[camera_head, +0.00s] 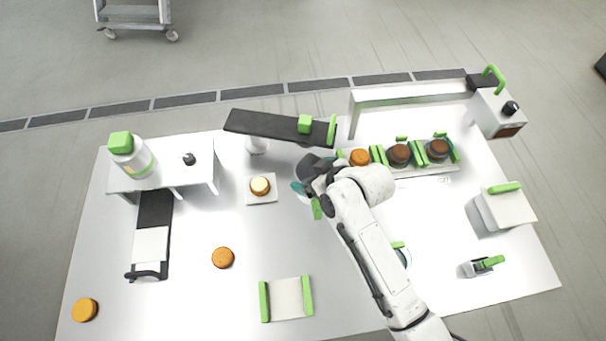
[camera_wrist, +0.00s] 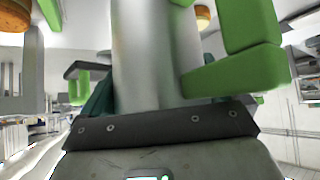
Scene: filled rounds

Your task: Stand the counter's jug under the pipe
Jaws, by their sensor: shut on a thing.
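My gripper (camera_head: 306,186) is over the middle of the counter, beside the left end of the row of cakes. In the wrist view, a silver cylindrical jug (camera_wrist: 155,55) with a thick green handle (camera_wrist: 240,60) fills the space before the palm. Dark teal fingers (camera_wrist: 98,103) are closed around it. In the head view, the jug is mostly hidden by my gripper and wrist; its green handle (camera_head: 316,209) shows. I cannot surely pick out the pipe or tell whether the jug touches the counter.
A black sloping board (camera_head: 265,126) with a green block stands just behind my gripper. Several cakes sit in a tray (camera_head: 410,174) at right. A small table (camera_head: 205,172) bears a green-capped bottle at left. The counter (camera_head: 190,300) is open at front left.

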